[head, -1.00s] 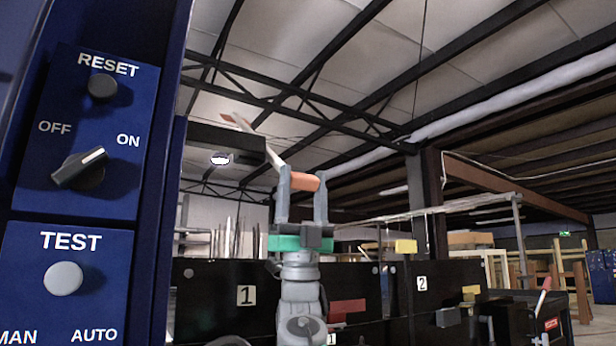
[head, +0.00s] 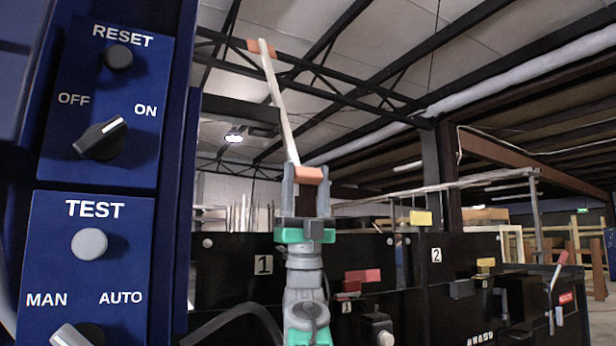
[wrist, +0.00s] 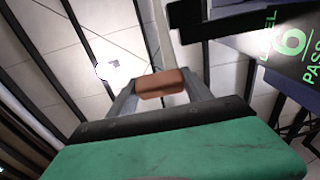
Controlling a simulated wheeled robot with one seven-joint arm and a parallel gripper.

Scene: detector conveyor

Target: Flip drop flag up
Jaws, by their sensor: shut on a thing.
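The drop flag appears as a pale, thin rod (head: 283,108) with an orange end piece at its top and an orange block (head: 309,174) at its lower end. It stands steeply, leaning a little left at the top. My gripper (head: 306,180) points up, with its grey fingers shut on the lower orange block. The wrist view shows this block (wrist: 160,84) between the fingertips, with the pale rod running away behind it. I cannot tell where the flag is hinged.
A blue control panel (head: 107,100) with RESET and TEST buttons and knobs stands close on the left. Black cabinets marked 1 (head: 225,268) and 2 (head: 455,252) stand behind my arm. A dark sign with green text (wrist: 290,45) shows in the wrist view. Open air surrounds the rod.

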